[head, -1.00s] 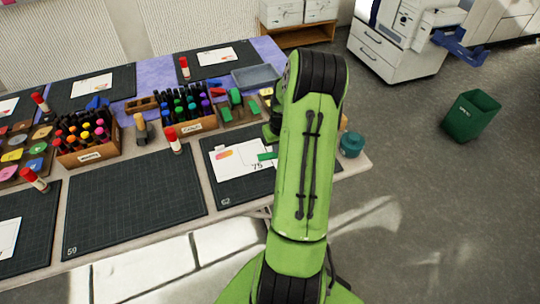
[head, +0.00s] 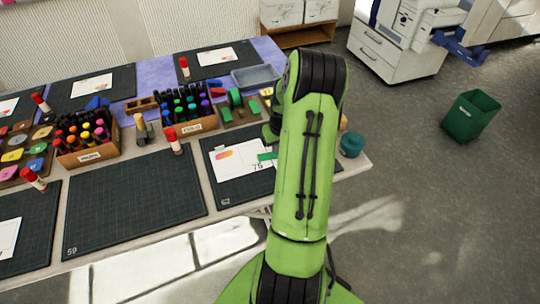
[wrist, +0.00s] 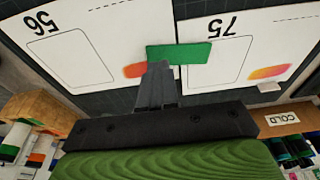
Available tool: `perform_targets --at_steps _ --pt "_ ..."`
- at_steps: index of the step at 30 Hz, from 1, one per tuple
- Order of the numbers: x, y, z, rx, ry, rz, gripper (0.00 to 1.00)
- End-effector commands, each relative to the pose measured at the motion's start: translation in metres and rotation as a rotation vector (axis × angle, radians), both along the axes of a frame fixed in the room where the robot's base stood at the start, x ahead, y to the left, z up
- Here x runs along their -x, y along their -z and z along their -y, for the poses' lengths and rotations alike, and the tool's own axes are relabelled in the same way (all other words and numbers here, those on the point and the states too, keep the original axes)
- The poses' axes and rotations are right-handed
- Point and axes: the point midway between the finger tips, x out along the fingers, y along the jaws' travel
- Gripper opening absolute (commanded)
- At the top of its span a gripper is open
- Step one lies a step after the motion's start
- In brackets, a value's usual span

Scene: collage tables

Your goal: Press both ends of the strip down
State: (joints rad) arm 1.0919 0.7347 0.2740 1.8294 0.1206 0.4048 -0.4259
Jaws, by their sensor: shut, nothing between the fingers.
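A short green strip (wrist: 180,53) lies across two white cards in the wrist view. Its left part is by an orange patch on the card marked 56 (wrist: 88,45), and its right part is over the card marked 75 (wrist: 240,30). The strip also shows in the head view (head: 267,156), left of my arm. My gripper (wrist: 159,66) is shut and empty, its tips at the lower edge of the strip's left part. Whether the tips touch it I cannot tell. In the head view my arm hides the gripper and part of the cards.
The cards lie on a dark cutting mat (head: 222,190). A box of cold-coloured markers (head: 190,126) and a red-capped glue stick (head: 173,142) stand to the left. A teal pot (head: 351,144) stands at the table's right end. The mat marked 59 (head: 130,205) is bare.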

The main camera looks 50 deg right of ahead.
Motion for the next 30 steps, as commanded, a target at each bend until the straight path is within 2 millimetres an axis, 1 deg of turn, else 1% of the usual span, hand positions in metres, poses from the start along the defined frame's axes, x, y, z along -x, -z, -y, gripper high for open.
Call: perform_targets --at_steps 11,30 --pt "0.0 0.0 0.0 0.0 0.0 0.0 0.0" --pt "0.0 0.013 0.0 -0.001 0.0 -0.001 0.0"
